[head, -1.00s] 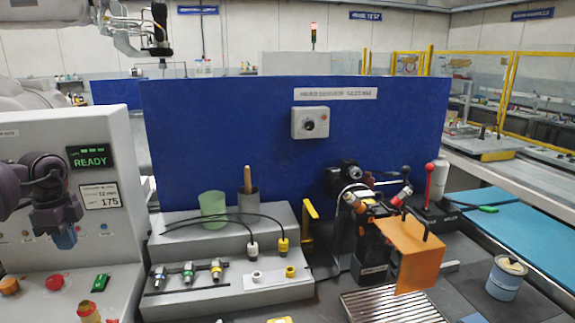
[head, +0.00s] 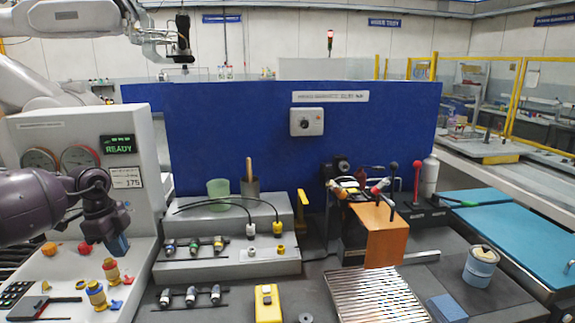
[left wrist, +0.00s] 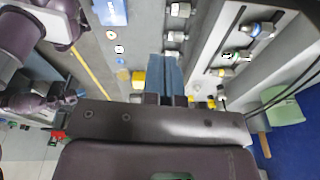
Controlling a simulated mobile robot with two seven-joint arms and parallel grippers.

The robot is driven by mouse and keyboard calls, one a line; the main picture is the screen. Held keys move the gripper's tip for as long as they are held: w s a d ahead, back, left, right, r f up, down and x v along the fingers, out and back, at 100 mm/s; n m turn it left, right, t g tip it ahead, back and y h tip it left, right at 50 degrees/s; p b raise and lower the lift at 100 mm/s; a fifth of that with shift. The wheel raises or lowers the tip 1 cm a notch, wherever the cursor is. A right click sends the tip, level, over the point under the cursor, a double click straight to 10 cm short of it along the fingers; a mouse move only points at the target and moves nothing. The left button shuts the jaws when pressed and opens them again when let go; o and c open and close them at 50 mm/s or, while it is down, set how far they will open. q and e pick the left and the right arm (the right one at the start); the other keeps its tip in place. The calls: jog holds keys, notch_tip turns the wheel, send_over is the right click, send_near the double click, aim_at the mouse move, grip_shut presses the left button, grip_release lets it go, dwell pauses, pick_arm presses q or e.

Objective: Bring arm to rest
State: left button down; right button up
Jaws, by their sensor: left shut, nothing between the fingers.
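My left arm, dark purple, comes in from the left in the head view. Its gripper (head: 119,246) hangs with blue fingertips pointing down, in front of the grey READY panel. In the left wrist view the two blue fingers (left wrist: 172,75) lie together, shut, with nothing between them. The gripper appears apart from the panel and the bench parts below. Purple links of mine also show at the left of the left wrist view. My right gripper is not identifiable in either view.
The grey control panel (head: 150,198) stands close beside the left gripper, with knobs and yellow-red valves (head: 97,294) below. A stepped grey rack (head: 225,270) with connectors stands to its right, before a blue partition (head: 390,130).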

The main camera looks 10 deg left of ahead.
pick_arm(q)
jog(key=w+d+f+m+t+h, duration=0.1)
jog(key=d+f+m+h, duration=0.15)
jog(key=d+f, duration=0.35)
jog(key=s+d+r+n+t+h, duration=0.15)
jog(key=d+t+h, duration=0.4)
jog(key=d, duration=0.55)
jog(key=s+d+n+t+h, duration=0.2)
jog(key=d+t+h, duration=0.3)
jog(key=d, duration=0.6)
jog(key=s+a+f+n+y, duration=0.9)
jog(key=s+n+y, duration=0.4)
jog(key=y, duration=0.4)
jog(key=s+d+f+n+g+h, duration=0.1)
jog(key=s+f+g, duration=0.25)
jog(key=s, duration=0.45)
jog(key=s+f+n+g+h, duration=0.1)
jog(key=s+f+g, duration=0.1)
jog(key=s+g, duration=0.45)
jog(key=w+f+m+t, duration=0.1)
jog(key=w+f+t, duration=0.4)
jog(key=f+t, duration=0.4)
jog(key=shift+w+d+f, duration=0.15)
jog(key=shift+w+f, duration=0.2)
jog(key=shift+f, duration=0.25)
pick_arm(e)
jog(key=shift+a+f, duration=0.2)
jog(key=shift+f, duration=0.15)
